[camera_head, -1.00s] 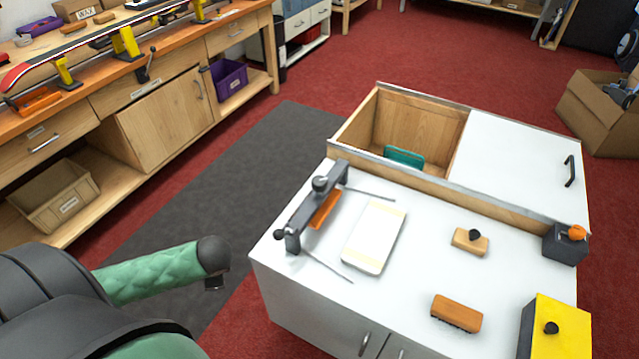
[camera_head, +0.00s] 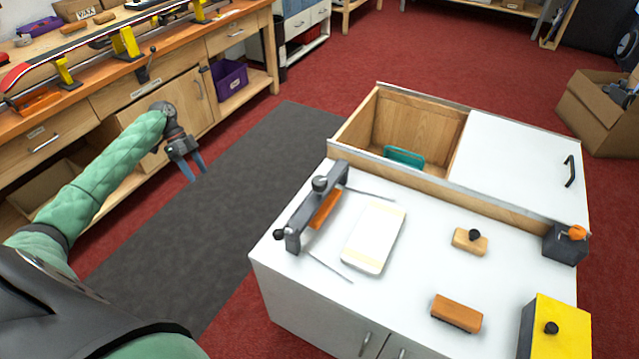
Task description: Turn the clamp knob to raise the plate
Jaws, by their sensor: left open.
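The grey clamp (camera_head: 318,204) stands at the left edge of the white bench top (camera_head: 405,290). A dark round knob (camera_head: 320,183) sits on top of its bar, and a black ball knob (camera_head: 280,234) is at its near end. An orange plate (camera_head: 325,208) shows low beside the bar. I cannot tell how high the plate is. My left gripper (camera_head: 194,174) is open and empty. It hangs over the dark floor mat, left of the bench and apart from the clamp. My right gripper is not in view.
On the bench top lie a cream-and-white pad (camera_head: 374,238), a wooden block with a black knob (camera_head: 470,241), a brush (camera_head: 457,313), a dark box (camera_head: 565,244) and a yellow box (camera_head: 556,330). An open wooden compartment (camera_head: 410,125) is behind. A workbench (camera_head: 150,90) stands at left.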

